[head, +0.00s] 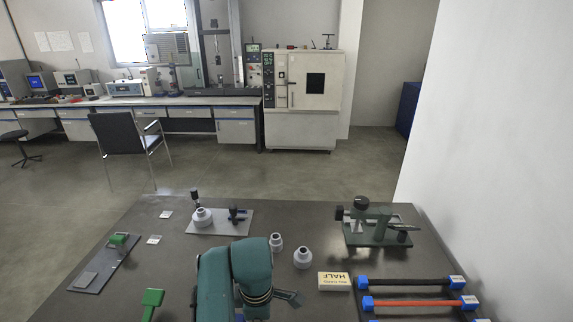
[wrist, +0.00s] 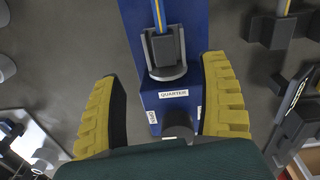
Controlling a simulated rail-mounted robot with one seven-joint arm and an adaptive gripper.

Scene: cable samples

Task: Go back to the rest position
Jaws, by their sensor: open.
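My gripper (wrist: 162,72) shows in the wrist view as two yellow ridged fingers spread wide apart, with nothing gripped between them. In the head view my teal arm is folded low over the near middle of the table, and the fingers cannot be made out there.
The dark table (head: 200,258) carries a green instrument (head: 378,224), a cream "HALF" block (head: 334,281) and a red cable sample (head: 415,303) with blue ends at right. Grey pots (head: 302,258) stand near my arm. A plate with a green clamp (head: 118,240) lies at left.

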